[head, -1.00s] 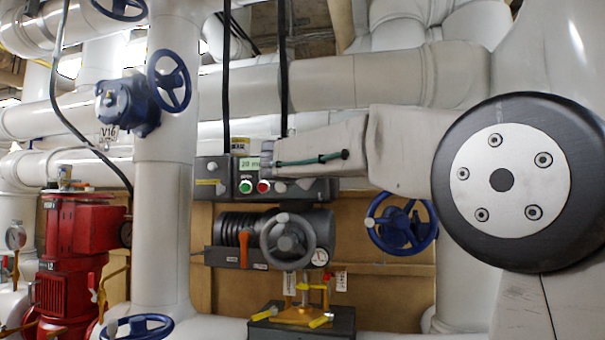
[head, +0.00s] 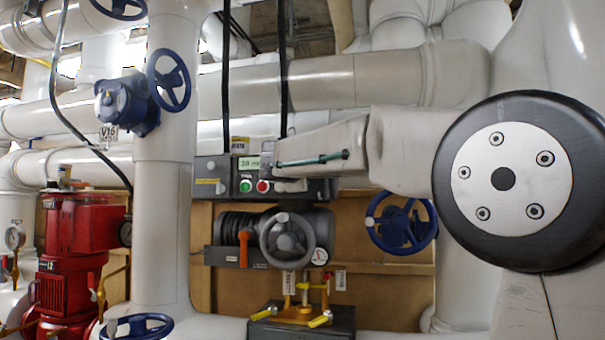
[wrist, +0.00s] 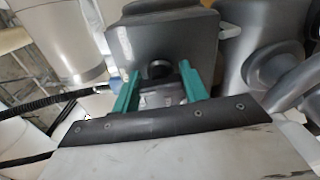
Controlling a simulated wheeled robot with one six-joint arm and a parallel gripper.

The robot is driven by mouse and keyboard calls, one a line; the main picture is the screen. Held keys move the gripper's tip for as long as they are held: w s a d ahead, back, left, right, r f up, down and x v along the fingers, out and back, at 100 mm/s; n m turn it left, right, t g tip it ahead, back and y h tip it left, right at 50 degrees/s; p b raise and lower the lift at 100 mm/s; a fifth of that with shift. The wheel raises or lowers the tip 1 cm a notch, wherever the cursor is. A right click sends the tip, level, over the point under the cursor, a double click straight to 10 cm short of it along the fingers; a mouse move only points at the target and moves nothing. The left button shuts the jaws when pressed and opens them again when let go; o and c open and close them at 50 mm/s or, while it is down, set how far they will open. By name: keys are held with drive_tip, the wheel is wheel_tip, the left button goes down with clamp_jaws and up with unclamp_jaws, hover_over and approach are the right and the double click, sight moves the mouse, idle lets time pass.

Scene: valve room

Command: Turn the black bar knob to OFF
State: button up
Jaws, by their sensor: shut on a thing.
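In the wrist view, the black bar knob (wrist: 158,70) sits between the teal fingers of my gripper (wrist: 160,77), on the face of a dark grey box (wrist: 160,38). My gripper is shut on the knob. Only a dark rounded part of the knob shows; the bar's angle and any OFF mark cannot be read. In the head view, my arm reaches in from the right to the grey control box (head: 208,178), and the knob is hidden there.
The control box carries a green button (head: 246,186), a red button (head: 263,186) and a small display (head: 249,162). Below are a grey handwheel (head: 287,240) and an orange lever (head: 243,250). A blue handwheel (head: 402,223) is to the right, a red pump (head: 72,245) to the left.

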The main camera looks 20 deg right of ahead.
drive_tip(key=shift+f+m, duration=0.1)
drive_tip(key=shift+m, duration=0.4)
drive_tip(key=o, duration=1)
drive_tip(key=v, duration=0.8)
drive_tip(key=shift+w, duration=0.1)
